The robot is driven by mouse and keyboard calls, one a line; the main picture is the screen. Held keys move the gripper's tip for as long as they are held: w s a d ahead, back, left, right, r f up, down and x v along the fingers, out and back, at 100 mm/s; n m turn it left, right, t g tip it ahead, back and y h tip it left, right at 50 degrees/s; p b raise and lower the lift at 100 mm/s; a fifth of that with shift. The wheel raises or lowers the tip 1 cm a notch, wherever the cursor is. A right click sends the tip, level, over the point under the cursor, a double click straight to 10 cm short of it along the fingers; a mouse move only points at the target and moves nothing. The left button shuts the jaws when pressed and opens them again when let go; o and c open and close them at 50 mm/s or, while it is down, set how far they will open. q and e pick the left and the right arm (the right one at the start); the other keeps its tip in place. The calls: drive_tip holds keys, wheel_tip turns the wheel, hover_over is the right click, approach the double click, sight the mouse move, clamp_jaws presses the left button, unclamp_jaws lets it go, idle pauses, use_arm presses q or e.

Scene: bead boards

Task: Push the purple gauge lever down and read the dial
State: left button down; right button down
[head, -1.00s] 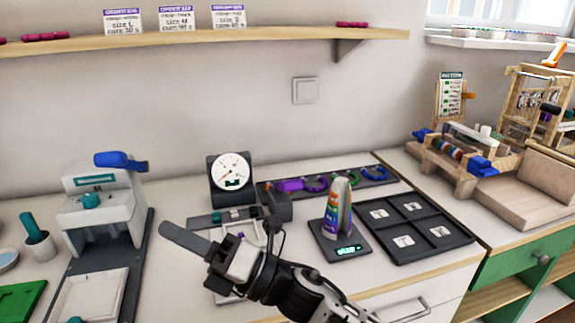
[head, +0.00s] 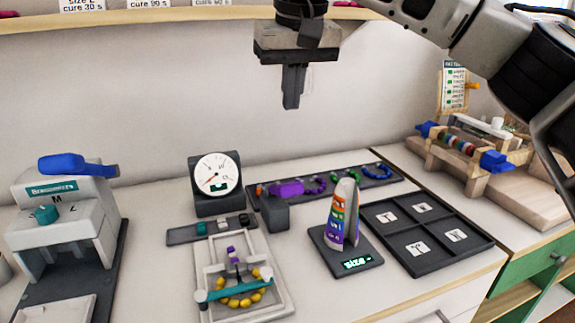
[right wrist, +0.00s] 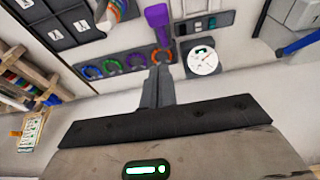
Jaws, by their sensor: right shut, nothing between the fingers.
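The round white dial (head: 211,168) stands in a dark housing at the back of the counter, with a red needle and a small green readout too small to read. The purple lever (head: 287,188) lies right of the dial, behind a dark block (head: 275,213). In the right wrist view the lever (right wrist: 157,17) is a wide purple handle near the dial (right wrist: 203,60). My right gripper (head: 291,106) is shut and empty, high above the lever with its fingers pointing down; its fingers also show in the right wrist view (right wrist: 157,82). My left gripper is not in view.
A white jig (head: 211,268) with yellow beads and a teal bar is in front of the dial. A striped cone (head: 343,215) stands on a scale right of it, beside a dark tray (head: 372,245). A press (head: 80,215) stands left. A shelf (head: 150,18) runs above.

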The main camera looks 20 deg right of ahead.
hover_over(280, 189)
drive_tip(key=w+d, duration=0.2)
drive_tip(key=w, duration=0.2)
wheel_tip(280, 189, down, 9)
drive_tip(key=shift+d+f+b, duration=0.15)
drive_tip(key=shift+b, duration=0.3)
drive_tip(key=shift+s+f, duration=0.2)
drive_tip(key=shift+f, duration=0.45)
drive_tip(key=shift+s+f, duration=0.2)
drive_tip(key=shift+f, duration=0.4)
drive_tip(key=shift+s+f, duration=0.5)
drive_tip(key=shift+f, duration=0.2)
drive_tip(key=shift+b, duration=0.3)
